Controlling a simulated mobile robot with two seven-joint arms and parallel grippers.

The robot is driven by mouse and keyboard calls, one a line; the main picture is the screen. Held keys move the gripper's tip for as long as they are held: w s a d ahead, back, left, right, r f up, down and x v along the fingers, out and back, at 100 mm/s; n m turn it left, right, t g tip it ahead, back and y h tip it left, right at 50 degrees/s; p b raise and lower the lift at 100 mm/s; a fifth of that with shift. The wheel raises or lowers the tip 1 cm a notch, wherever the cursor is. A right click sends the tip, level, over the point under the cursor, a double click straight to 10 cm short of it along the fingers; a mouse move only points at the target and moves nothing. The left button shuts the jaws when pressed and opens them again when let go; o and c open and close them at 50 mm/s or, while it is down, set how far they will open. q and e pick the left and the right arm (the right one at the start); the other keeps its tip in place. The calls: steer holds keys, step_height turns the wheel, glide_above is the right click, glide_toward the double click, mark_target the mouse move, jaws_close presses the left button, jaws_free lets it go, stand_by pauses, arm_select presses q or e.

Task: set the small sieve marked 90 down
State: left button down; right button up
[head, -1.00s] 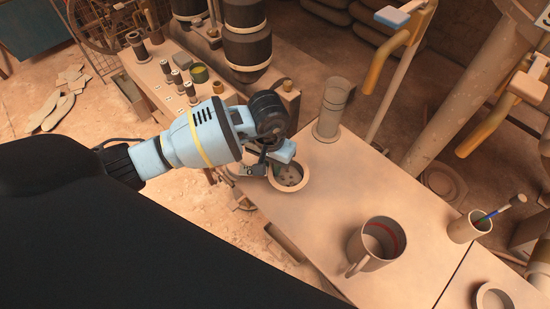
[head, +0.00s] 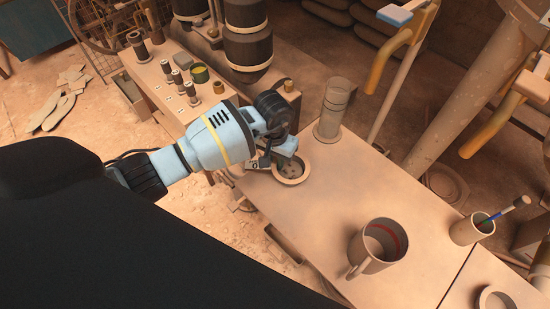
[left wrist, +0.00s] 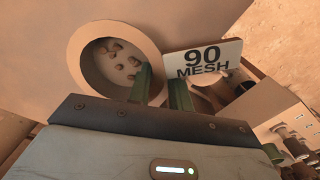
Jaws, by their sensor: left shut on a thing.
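The small sieve (head: 292,181) is a tan ring with several small lumps on its mesh, at the left end of the bench top. In the left wrist view the sieve (left wrist: 105,93) has a white tag (left wrist: 204,59) reading 90 MESH at its side. My left gripper (head: 277,158) is shut on the sieve at the tag side of its rim. Its green fingers (left wrist: 163,88) show close together in the left wrist view. I cannot tell whether the sieve touches the bench. My right gripper is not in view.
On the bench (head: 322,215) a clear cylinder (head: 333,108) stands behind the sieve. A mug (head: 377,246) with a red line inside and a pen cup (head: 471,228) stand to the right. Clear bench top lies between sieve and mug. A lower shelf (head: 155,83) holds several small pots.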

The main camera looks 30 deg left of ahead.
mark_target(274, 161)
arm_select(q)
steer(key=shift+f, duration=0.15)
steer(key=c, duration=1.3)
jaws_free()
step_height(274, 161, up, 12)
steer(key=shift+a+r+p, duration=0.1)
steer(key=shift+r+p, duration=0.1)
steer(key=shift+p, duration=0.45)
